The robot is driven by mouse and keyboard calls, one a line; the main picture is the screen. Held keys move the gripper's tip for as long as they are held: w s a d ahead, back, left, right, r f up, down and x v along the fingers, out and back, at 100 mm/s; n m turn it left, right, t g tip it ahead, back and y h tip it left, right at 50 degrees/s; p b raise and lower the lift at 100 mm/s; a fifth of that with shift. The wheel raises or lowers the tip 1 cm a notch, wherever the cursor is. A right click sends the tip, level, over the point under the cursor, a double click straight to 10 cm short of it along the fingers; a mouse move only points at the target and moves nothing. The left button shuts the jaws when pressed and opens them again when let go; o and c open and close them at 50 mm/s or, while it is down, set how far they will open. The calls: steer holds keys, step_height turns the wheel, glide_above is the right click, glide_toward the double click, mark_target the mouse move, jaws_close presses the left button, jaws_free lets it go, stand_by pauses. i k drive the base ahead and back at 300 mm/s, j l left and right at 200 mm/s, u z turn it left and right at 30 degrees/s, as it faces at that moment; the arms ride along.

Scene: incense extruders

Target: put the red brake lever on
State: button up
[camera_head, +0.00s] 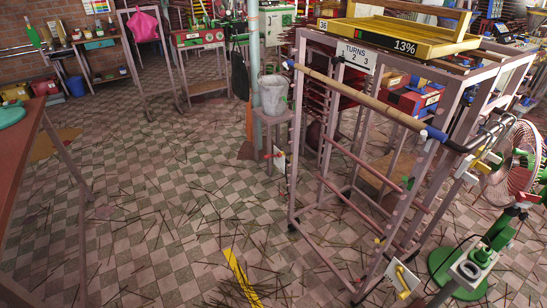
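I cannot tell for sure which part is the brake lever. A small red handle (267,156) shows beside a white plate (278,162) low by the pale pillar, left of the tall rack. A red part (527,197) also shows on the green and grey assembly at the right edge. The handles are too small to read their positions. I cannot make out my gripper in this view.
A pinkish metal rack (298,180) with a long wooden-sleeved bar (365,100) fills the right middle. A yellow lever (402,282) is on a white plate at its foot. A wire fan (512,160) stands right. Thin dark sticks litter the checkered floor (170,215), otherwise open at left centre.

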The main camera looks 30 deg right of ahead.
mark_target(279, 155)
steer(key=i+j, duration=0.1)
steer(key=i, duration=0.45)
steer(key=i+j, duration=0.1)
steer(key=i, duration=0.4)
steer(key=i+j+z, duration=0.1)
steer(key=i, duration=0.45)
steer(key=i+j, duration=0.15)
steer(key=i, duration=0.35)
steer(key=i+j, duration=0.15)
steer(key=i, duration=0.4)
